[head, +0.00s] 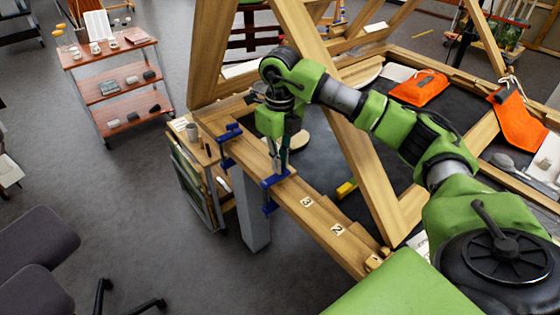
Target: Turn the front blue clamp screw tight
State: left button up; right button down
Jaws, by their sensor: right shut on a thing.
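Two blue clamps sit on the light wooden beam. The front blue clamp (271,207) is the nearer one, gripping the beam's edge, with its lower part hanging below. The other blue clamp (228,134) sits farther back along the beam. My right gripper (281,168) points down over the front clamp, with its fingers shut at the clamp's top. The screw itself is mostly hidden by the fingers, and I cannot tell how far it is turned. My left gripper is not in view.
The wooden beam (318,222) carries number tags. Slanted timbers (352,150) rise close to my right arm. A yellow object (346,189) and orange pouches (419,88) lie on the dark surface. A shelf cart (113,87) stands at the left, with open floor between.

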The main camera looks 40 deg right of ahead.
jog(key=m, duration=0.5)
jog(key=shift+m, duration=0.3)
jog(key=m, duration=0.8)
jog(key=shift+p, duration=0.4)
jog(key=shift+m, duration=1.8)
jog(key=c, duration=2.2)
grip_release()
